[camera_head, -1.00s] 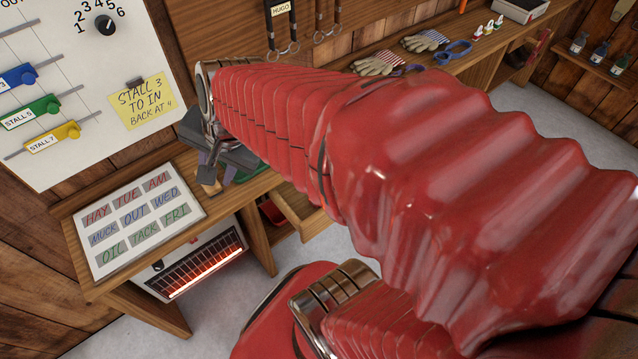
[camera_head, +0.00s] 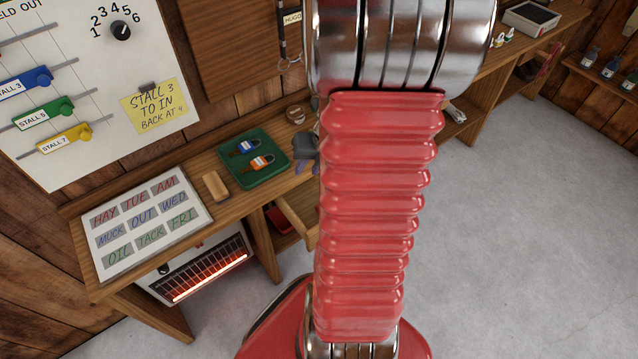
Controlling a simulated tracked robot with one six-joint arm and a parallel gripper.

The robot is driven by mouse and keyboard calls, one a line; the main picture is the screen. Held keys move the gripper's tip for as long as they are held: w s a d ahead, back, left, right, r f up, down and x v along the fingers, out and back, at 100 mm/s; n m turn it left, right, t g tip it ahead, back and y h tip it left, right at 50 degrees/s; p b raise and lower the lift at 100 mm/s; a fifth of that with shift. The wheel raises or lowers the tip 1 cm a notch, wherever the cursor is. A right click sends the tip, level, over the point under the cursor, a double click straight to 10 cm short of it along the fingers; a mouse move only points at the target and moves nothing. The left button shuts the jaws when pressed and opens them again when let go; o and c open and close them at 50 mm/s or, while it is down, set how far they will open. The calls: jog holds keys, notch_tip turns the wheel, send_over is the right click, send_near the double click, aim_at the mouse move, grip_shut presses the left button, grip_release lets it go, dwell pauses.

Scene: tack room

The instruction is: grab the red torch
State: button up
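No red torch can be made out for certain. A small red thing (camera_head: 279,218) shows in the compartment under the bench, partly hidden; I cannot tell what it is. My red ribbed arm stands across the middle of the view and hides part of the bench behind it.
A wooden drawer (camera_head: 300,214) juts out below. A glowing heater (camera_head: 200,270) stands under the bench. The right floor is clear.

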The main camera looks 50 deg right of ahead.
jog(key=s+d+f+m, duration=0.7)
jog(key=f+m, duration=0.1)
jog(key=m, duration=0.4)
jog(key=shift+s+f+g+h, duration=0.25)
jog(key=shift+g+h, duration=0.05)
jog(key=shift+g, duration=0.1)
jog(key=shift+f, duration=0.1)
jog(key=shift+x, duration=4.2)
jog(key=shift+x, duration=2.65)
jog(key=shift+w+d, duration=0.1)
jog(key=shift+d, duration=0.05)
jog(key=shift+c, duration=0.6)
grip_shut()
